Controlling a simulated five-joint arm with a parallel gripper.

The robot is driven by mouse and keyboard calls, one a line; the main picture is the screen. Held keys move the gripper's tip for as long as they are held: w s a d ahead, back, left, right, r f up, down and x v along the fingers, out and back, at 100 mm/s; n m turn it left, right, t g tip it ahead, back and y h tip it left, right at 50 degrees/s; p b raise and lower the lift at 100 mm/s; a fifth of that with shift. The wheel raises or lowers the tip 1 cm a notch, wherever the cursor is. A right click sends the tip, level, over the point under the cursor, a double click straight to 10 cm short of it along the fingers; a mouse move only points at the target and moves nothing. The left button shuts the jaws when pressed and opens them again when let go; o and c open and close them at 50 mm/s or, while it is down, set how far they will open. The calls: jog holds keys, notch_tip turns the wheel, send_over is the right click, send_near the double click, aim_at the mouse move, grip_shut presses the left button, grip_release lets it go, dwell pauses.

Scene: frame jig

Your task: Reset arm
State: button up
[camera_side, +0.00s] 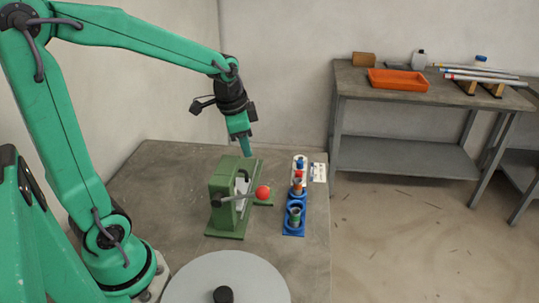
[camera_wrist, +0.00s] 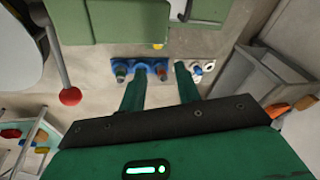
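My gripper (camera_side: 246,150) hangs fingers down above the grey table, behind and slightly right of the green frame jig (camera_side: 225,205) in the side view. In the wrist view its two fingers (camera_wrist: 160,82) stand apart with nothing visible between them, so it is open. The jig carries a lever ending in a red ball (camera_side: 263,192); the ball also shows in the wrist view (camera_wrist: 70,97), left of the fingers. A blue holder (camera_side: 293,229) with several small coloured parts stands right of the jig. It shows beyond the fingertips in the wrist view (camera_wrist: 137,65).
A grey round disc (camera_side: 245,275) with a black knob lies at the table's front. A white card (camera_side: 318,172) lies beside the holder. A separate workbench (camera_side: 350,82) at the back right bears an orange tray (camera_side: 398,80) and several rods. The table's left rear is clear.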

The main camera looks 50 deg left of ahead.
jog(key=s+d+r+n, duration=0.1)
jog(key=s, duration=0.1)
jog(key=s+d+r+t, duration=0.1)
jog(key=s+r, duration=0.1)
jog(key=s+d+r+n, duration=0.1)
jog(key=s+d, duration=0.1)
jog(key=shift+s+r+n+t, duration=0.15)
jog(key=shift+r+n+t, duration=0.1)
jog(key=shift+n+t, duration=0.05)
jog(key=s+d+r+n+t, duration=0.1)
jog(key=s+d+n, duration=0.1)
jog(key=s, duration=0.4)
jog(key=shift+s+d+r+n+h, duration=0.15)
jog(key=shift+s+d+n+h, duration=0.15)
jog(key=shift+d, duration=0.1)
